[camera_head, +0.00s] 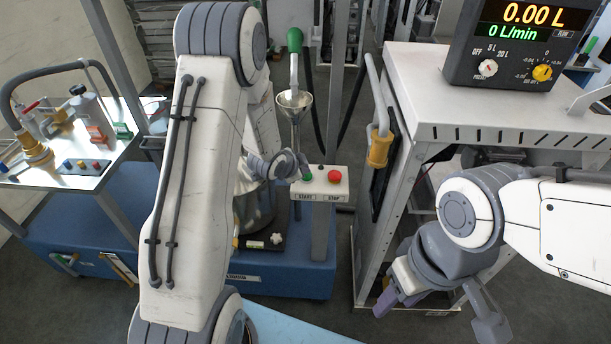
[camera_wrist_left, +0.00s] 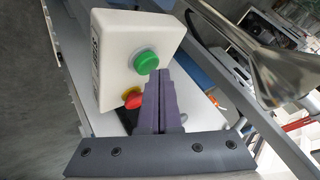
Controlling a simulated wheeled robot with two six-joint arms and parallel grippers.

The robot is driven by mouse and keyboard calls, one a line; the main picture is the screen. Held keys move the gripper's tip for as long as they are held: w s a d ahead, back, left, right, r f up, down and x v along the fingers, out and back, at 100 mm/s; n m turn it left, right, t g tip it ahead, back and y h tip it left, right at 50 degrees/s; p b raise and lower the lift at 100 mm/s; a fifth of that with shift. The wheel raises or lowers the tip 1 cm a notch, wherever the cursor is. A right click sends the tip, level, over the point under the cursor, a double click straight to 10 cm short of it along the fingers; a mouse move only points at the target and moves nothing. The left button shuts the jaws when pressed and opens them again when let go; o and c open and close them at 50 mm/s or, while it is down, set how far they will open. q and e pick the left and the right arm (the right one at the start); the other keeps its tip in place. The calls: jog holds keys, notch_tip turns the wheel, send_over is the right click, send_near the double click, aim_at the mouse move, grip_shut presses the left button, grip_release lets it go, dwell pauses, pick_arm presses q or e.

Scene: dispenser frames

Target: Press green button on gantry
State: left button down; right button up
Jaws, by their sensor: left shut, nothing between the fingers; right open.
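The green button (camera_head: 307,176) is on a white button box (camera_head: 322,183) on a post of the gantry, to the left of a red button (camera_head: 334,175). My left gripper (camera_head: 303,174) is shut and empty, with its tips right at the green button. In the left wrist view the fingers (camera_wrist_left: 158,85) point at the white box (camera_wrist_left: 112,60), and their tips are close beside the green button (camera_wrist_left: 145,62). I cannot tell whether they touch it. The red button (camera_wrist_left: 131,97) is partly hidden behind the fingers. My right gripper (camera_head: 432,312) is open and empty at the lower right.
A metal funnel (camera_head: 294,99) with a green-topped pipe (camera_head: 295,42) stands above the box; the funnel (camera_wrist_left: 270,75) is close to the fingers in the left wrist view. A white cabinet (camera_head: 420,90) with a meter (camera_head: 520,40) is at right. A metal pot (camera_head: 255,208) sits on the blue base (camera_head: 315,275).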

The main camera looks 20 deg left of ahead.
pick_arm(q)
jog(key=shift+f+b, duration=0.45)
jog(key=shift+b, duration=0.1)
dwell(0.5)
jog(key=shift+r, duration=0.1)
jog(key=shift+r+p, duration=0.65)
jog(key=shift+r, duration=0.15)
notch_tip(320, 180, up, 5)
jog(key=p, duration=0.4)
jog(key=shift+r, duration=0.1)
dwell(0.7)
